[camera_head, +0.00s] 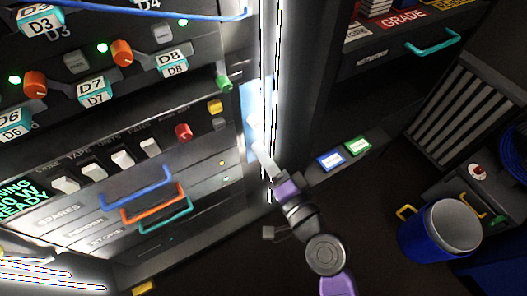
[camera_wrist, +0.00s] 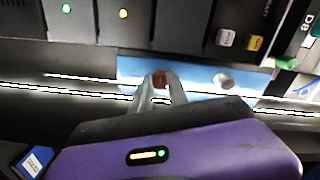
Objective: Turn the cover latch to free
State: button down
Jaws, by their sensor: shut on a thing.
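The trackball panel shows as a light blue strip (camera_head: 247,112) on the side of the rack, beside a bright vertical light. A small orange-brown piece, likely the cover latch (camera_wrist: 160,79), sits between my gripper's fingertips (camera_wrist: 161,84). The fingers are closed on it. In the head view my gripper (camera_head: 263,155) reaches up to the lower part of the blue panel, and the latch is hidden there.
The rack front left of the panel carries switches, a red button (camera_head: 183,131), a green knob (camera_head: 223,83) and coloured handles (camera_head: 152,208). A blue bin (camera_head: 428,232) stands at the right. Open dark floor lies between my arm and the bin.

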jog(key=shift+m, duration=0.6)
jog(key=c, duration=1.3)
grip_release()
jog(key=shift+b+v, duration=0.4)
jog(key=shift+v, duration=3.5)
jog(key=shift+w+d, duration=0.1)
jog(key=shift+d, duration=0.05)
